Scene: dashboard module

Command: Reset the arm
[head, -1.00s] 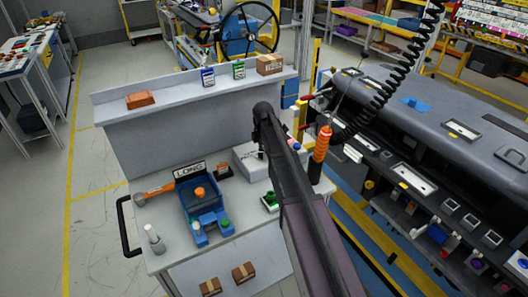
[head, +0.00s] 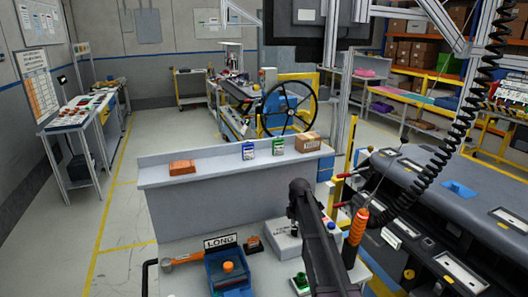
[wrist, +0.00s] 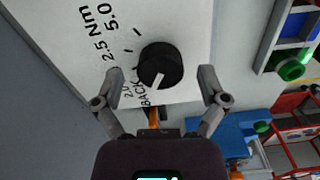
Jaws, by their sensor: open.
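My gripper (wrist: 162,88) is open in the wrist view, with a finger at each side of the lower part of a black round knob (wrist: 161,65). The knob has a white pointer line and sits on a white box (wrist: 190,22) marked "2.5 Nm", "5.0" and "BACK". I cannot tell whether the fingers touch the knob or box. Nothing is held. In the head view my dark arm (head: 322,250) reaches up beside the white box (head: 281,240) on the workbench and hides my fingertips.
A blue tray (head: 225,283) marked "LONG" and an orange-handled tool (head: 183,261) lie on the bench. The raised shelf (head: 215,180) carries small boxes. A dark dashboard module (head: 430,200) and a coiled black cable (head: 440,140) stand right. Open floor lies left.

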